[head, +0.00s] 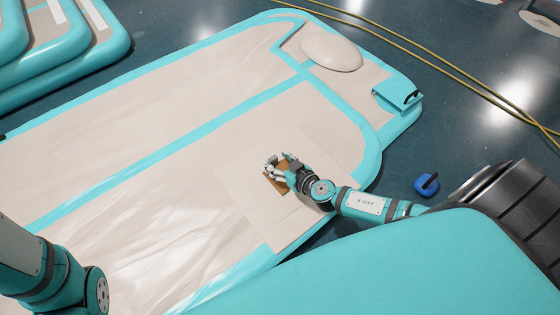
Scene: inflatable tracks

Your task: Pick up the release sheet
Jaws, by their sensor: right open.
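A thin, pale square sheet (236,186), which looks like the release sheet, lies flat on the beige top of the inflatable track (150,130) near its lower right edge. A small brown rectangular piece (273,186) lies on the sheet. My right gripper (272,170) is right over the brown piece, with its fingers apart, and hides part of it. I cannot tell whether the fingers touch the piece or the sheet. My left arm shows at the bottom left, but its gripper is out of view.
A pale rounded dome (332,51) sits near the track's far end, with a turquoise flap (397,95) at its corner. A small blue object (427,185) and yellow hoses (455,86) lie on the dark floor. More inflatables (50,50) are at the upper left.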

